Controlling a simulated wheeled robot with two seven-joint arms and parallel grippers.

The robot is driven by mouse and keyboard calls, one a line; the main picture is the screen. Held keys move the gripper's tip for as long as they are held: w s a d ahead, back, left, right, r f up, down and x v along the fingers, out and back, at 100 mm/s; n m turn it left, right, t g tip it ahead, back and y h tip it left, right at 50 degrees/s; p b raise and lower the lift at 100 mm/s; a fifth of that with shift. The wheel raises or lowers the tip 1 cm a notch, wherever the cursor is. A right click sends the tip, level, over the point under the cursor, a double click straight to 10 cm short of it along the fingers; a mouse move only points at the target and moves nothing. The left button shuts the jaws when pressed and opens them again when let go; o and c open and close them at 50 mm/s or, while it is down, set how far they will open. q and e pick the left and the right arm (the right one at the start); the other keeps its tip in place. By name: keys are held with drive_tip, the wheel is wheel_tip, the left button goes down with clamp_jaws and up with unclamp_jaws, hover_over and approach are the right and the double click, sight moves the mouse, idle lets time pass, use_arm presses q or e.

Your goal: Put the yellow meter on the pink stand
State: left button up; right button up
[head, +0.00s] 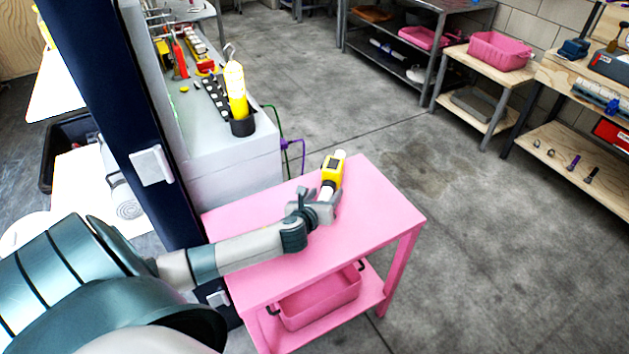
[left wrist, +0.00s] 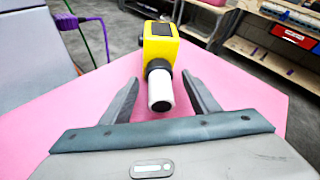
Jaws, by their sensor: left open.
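The yellow meter (head: 333,170) has a dark screen and a white handle, and it lies on the top of the pink stand (head: 378,205) near its far edge. In the left wrist view the meter (left wrist: 160,45) points its white handle toward me. My left gripper (head: 325,205) is open at the handle end. In the left wrist view its fingers (left wrist: 167,95) stand on both sides of the handle with gaps, apart from it. The pink stand top (left wrist: 240,95) spreads under the fingers. My right gripper is not in view.
A grey cabinet (head: 235,160) with tools and a yellow item in a black cup (head: 242,124) stands left of the stand. A pink bin (head: 320,300) sits on the lower shelf. Benches line the back right. The stand's right side is clear.

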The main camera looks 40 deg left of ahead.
use_arm(q)
drive_tip(key=v, duration=0.9)
drive_tip(key=shift+s+d, duration=0.1)
drive_tip(key=shift+s+d+r, duration=0.15)
drive_tip(key=shift+s+r, duration=0.1)
drive_tip(key=shift+s, duration=0.3)
drive_tip(key=shift+r, duration=0.1)
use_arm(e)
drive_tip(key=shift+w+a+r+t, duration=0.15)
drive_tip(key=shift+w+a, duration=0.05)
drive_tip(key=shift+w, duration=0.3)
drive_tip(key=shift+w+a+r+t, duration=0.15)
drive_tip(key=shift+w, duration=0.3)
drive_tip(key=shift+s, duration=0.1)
